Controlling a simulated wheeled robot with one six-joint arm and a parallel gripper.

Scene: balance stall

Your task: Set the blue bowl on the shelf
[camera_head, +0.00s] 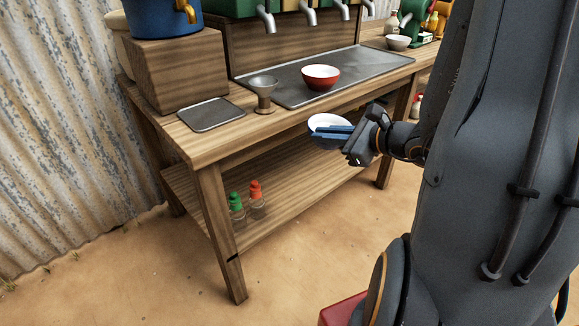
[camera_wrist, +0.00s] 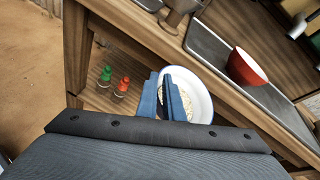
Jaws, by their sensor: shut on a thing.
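A bowl (camera_head: 326,120) with a white inside hangs in front of the table, just below the tabletop's front edge. Its outside is mostly hidden, so its blue colour is hard to confirm. My gripper (camera_head: 318,132) is shut on the bowl, its blue fingers at the rim. In the wrist view the bowl (camera_wrist: 202,98) shows behind the fingertips (camera_wrist: 162,76), with a beige patch inside. The lower wooden shelf (camera_head: 300,195) runs under the table, below and behind the bowl, with bare boards in its middle and right.
Green-capped (camera_head: 236,205) and red-capped (camera_head: 257,197) bottles stand at the shelf's left end. A red bowl (camera_head: 320,84), a funnel-like metal cup (camera_head: 263,103) and a metal plate (camera_head: 211,115) are on the tabletop. Table legs (camera_head: 220,240) and the tabletop edge (camera_head: 290,127) frame the shelf opening.

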